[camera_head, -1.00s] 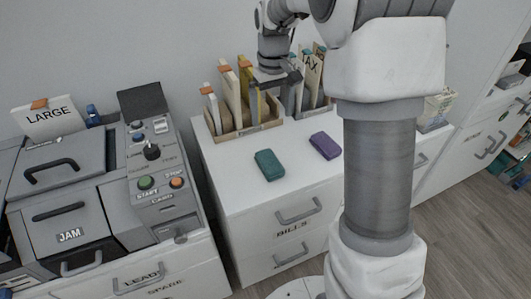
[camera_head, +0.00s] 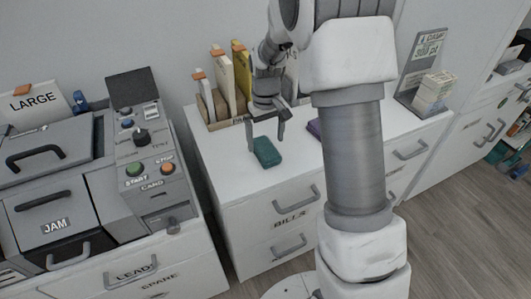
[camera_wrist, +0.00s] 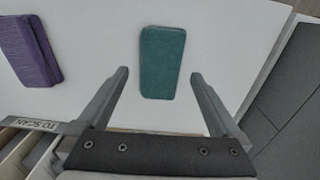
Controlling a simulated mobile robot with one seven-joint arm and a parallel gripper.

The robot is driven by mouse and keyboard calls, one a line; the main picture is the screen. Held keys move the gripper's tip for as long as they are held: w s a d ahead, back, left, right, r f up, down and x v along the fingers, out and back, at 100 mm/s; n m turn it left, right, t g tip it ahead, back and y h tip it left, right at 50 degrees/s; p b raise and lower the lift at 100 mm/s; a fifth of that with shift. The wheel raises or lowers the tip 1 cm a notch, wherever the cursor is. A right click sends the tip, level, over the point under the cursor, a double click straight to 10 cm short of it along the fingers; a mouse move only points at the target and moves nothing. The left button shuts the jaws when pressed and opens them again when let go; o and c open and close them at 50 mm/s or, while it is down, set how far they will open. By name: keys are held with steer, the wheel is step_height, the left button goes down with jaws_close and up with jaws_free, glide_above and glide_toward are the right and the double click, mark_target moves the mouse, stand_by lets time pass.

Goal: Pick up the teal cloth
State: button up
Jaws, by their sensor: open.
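The teal cloth (camera_head: 267,152) is a small folded block lying flat on the white desk top (camera_head: 225,159). In the wrist view the teal cloth (camera_wrist: 162,62) lies ahead of my gripper (camera_wrist: 158,78), roughly centred between the two fingers. In the head view my gripper (camera_head: 266,135) is open, pointing down above and just behind the cloth. Nothing is held between the fingers. I cannot tell exactly how high the fingertips are above the desk.
A purple folded cloth (camera_wrist: 30,48) lies to the left in the wrist view, partly hidden in the head view. A file organiser (camera_head: 221,107) stands behind my gripper. A grey control panel (camera_head: 139,142) is at left. The desk in front of the teal cloth is clear.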

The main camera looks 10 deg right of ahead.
step_height(320, 180, down, 3)
steer(key=shift+r, duration=0.1)
steer(key=shift+c, duration=0.2)
steer(key=c, duration=1.2)
steer(key=shift+r, duration=0.55)
steer(key=r, duration=0.2)
steer(key=r+p, duration=0.1)
steer(key=shift+s+d+r, duration=0.1)
steer(key=shift+d+r, duration=0.1)
steer(key=shift+r, duration=0.2)
steer(key=s+d+r, duration=0.2)
steer(key=d, duration=0.1)
steer(key=s+d+r+p, duration=0.1)
steer(key=s+d+r, duration=0.1)
steer(key=d, duration=0.1)
steer(key=s+d+r+p, duration=0.1)
steer(key=s+d+r, duration=0.1)
steer(key=d, duration=0.1)
steer(key=shift+s, duration=0.35)
